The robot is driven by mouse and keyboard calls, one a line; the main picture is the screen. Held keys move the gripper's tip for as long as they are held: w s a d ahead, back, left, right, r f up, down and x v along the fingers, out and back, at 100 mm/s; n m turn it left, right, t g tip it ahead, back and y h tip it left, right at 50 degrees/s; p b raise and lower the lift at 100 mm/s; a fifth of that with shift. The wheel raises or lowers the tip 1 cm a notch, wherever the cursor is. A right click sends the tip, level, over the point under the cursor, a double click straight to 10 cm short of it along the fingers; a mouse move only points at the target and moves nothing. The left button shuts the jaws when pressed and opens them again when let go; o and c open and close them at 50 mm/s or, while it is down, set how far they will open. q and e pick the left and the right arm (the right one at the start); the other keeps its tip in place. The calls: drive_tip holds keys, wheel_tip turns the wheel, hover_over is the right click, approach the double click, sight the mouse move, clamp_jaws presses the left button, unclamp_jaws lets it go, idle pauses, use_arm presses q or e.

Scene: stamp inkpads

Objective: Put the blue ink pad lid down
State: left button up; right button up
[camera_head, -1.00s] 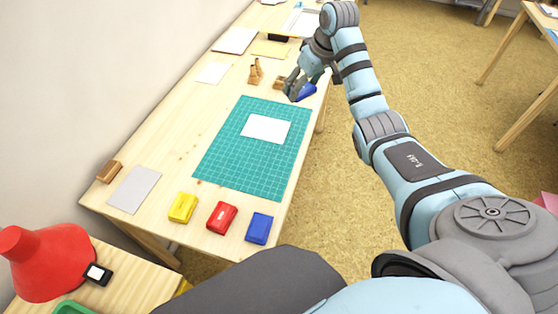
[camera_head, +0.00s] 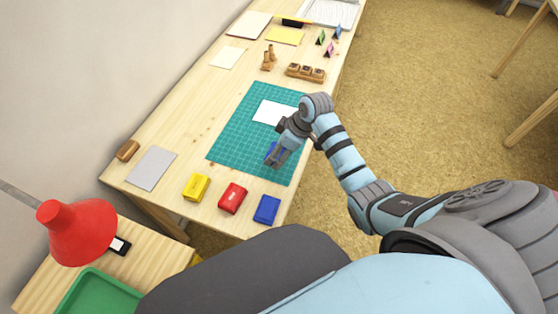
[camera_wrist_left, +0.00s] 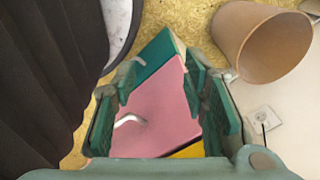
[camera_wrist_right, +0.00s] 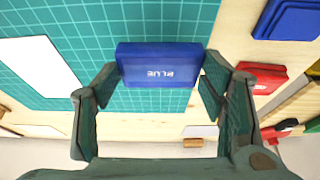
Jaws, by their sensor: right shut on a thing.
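My right gripper (camera_head: 275,158) is over the near right part of the green cutting mat (camera_head: 232,140), shut on the blue ink pad lid (camera_head: 273,149). In the right wrist view the lid (camera_wrist_right: 160,66) sits between the fingertips (camera_wrist_right: 157,88), its "BLUE" lettering facing the camera. The gap between lid and mat is hard to judge. The blue ink pad (camera_head: 267,209) stands at the table's near right corner and also shows in the right wrist view (camera_wrist_right: 290,18). My left gripper (camera_wrist_left: 162,88) shows only in its wrist view, fingers apart, with nothing clearly held.
Red (camera_head: 233,198) and yellow (camera_head: 196,187) ink pads stand left of the blue pad. White paper (camera_head: 270,112) lies on the mat. A wooden stamp rack (camera_head: 305,73) is farther back. A pink item (camera_wrist_left: 160,112) and a bin (camera_wrist_left: 260,42) show in the left wrist view.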

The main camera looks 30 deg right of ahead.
wheel_tip(320, 180, down, 4)
drive_tip(key=shift+f+b, duration=0.15)
drive_tip(key=shift+b, duration=0.3)
drive_tip(key=shift+f, duration=0.15)
drive_tip(key=o, duration=0.8)
drive_tip(key=shift+o, duration=0.2)
drive_tip(key=p+v, duration=0.3)
drive_tip(key=v, duration=0.9)
drive_tip(key=shift+r, duration=0.2)
